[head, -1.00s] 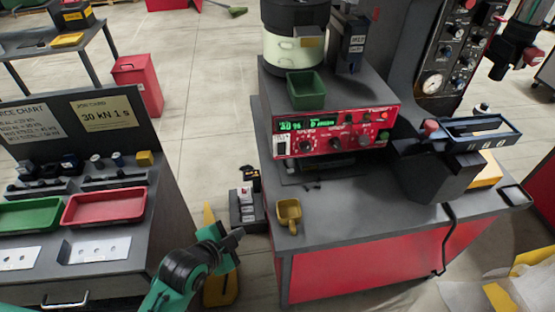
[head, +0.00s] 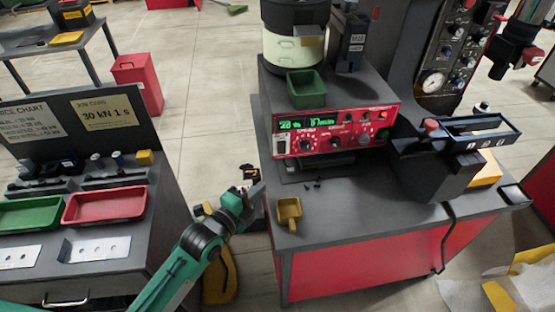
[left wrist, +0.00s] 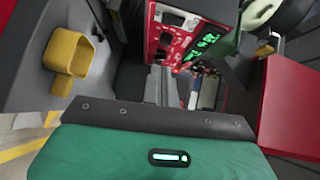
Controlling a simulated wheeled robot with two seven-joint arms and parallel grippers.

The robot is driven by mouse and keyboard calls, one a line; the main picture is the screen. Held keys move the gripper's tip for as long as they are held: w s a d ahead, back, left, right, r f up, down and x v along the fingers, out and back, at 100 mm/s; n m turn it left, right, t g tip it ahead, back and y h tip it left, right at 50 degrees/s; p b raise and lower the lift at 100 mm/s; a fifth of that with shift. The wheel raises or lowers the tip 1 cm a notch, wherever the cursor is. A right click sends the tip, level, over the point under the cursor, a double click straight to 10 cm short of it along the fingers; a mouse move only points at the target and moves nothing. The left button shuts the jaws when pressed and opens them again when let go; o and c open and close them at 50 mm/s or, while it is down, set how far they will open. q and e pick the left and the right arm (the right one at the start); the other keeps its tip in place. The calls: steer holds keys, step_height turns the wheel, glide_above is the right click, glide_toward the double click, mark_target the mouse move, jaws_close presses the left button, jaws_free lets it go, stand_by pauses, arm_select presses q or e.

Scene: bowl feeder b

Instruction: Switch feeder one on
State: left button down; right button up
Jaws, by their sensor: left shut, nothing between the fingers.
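The red feeder control panel (head: 350,140) has green lit digits, knobs and a white-framed switch (head: 279,146) at its left end. I cannot tell the switch's position. The feeder bowl (head: 292,45) stands above and behind the panel. My left gripper (head: 256,191) is shut and empty, off the left edge of the bench, below and left of the panel and apart from it. In the left wrist view my fingers (left wrist: 158,88) point toward the panel (left wrist: 172,35), which shows tilted. My right gripper is not in view.
A yellow scoop (head: 289,212) sits at the bench's front left corner, close to my left gripper. A green bin (head: 304,88) stands above the panel. A dark chute (head: 440,165) stands to the right. The left bench holds red (head: 105,205) and green trays.

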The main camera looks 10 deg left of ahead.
arm_select(q)
steer(key=shift+w, duration=0.1)
stand_by(0.3)
steer(key=p, duration=0.3)
glide_toward(285, 153)
steer(key=w+d, duration=0.1)
steer(key=d, duration=0.3)
steer(key=w, duration=0.2)
steer(key=w+a, duration=0.1)
steer(key=w, duration=0.1)
steer(key=shift+w+f+p, duration=0.1)
steer(key=shift+f+p, duration=0.1)
steer(key=shift+p, duration=0.1)
